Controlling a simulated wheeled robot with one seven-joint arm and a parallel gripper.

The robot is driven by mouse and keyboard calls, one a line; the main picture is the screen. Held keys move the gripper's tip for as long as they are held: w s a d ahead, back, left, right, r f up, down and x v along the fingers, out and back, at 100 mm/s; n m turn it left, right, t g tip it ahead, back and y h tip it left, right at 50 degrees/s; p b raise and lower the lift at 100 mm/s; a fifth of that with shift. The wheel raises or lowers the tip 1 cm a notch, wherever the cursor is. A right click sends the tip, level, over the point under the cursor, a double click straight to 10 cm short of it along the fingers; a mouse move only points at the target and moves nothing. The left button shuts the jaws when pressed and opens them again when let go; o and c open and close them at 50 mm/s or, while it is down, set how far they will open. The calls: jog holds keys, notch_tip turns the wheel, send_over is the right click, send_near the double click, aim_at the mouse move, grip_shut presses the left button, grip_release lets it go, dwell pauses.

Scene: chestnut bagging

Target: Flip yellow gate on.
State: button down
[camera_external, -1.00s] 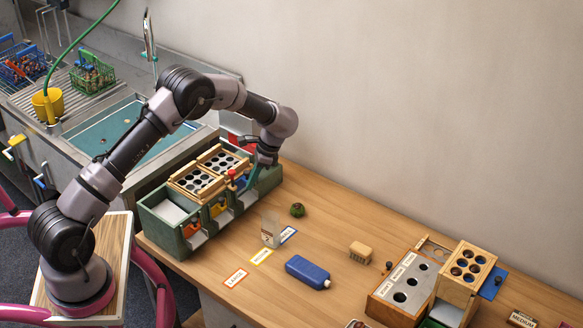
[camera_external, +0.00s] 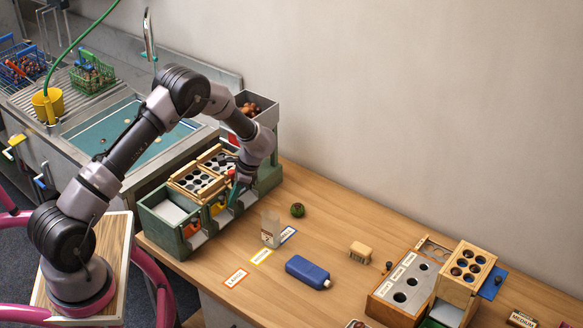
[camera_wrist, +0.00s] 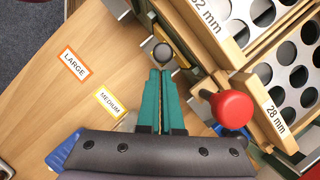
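The green sorter box (camera_external: 162,226) stands at the table's left end, with sieve trays on top and small coloured gates along its front. The yellow gate (camera_external: 219,208) is in the middle of that front, and an orange gate (camera_external: 191,228) is to its left. My gripper (camera_external: 232,203) is low at the front, just right of the yellow gate. In the wrist view its teal fingers (camera_wrist: 160,72) are together, with nothing seen between them. A grey round knob (camera_wrist: 162,52) is just beyond the tips; contact cannot be told.
A red knob (camera_wrist: 232,108) is close to the right of my fingers. LARGE (camera_external: 236,277) and MEDIUM (camera_wrist: 109,102) labels, a clear container (camera_external: 270,231) and a blue bottle (camera_external: 307,271) lie in front. A chestnut hopper (camera_external: 256,108) stands behind.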

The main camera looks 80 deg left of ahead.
jog(key=shift+s, duration=0.5)
notch_tip(320, 180, up, 4)
jog(key=shift+a+f, duration=0.1)
jog(key=w+r, duration=0.6)
jog(key=w, duration=0.1)
jog(key=shift+r, duration=0.2)
jog(key=shift+r, duration=0.1)
dwell(0.4)
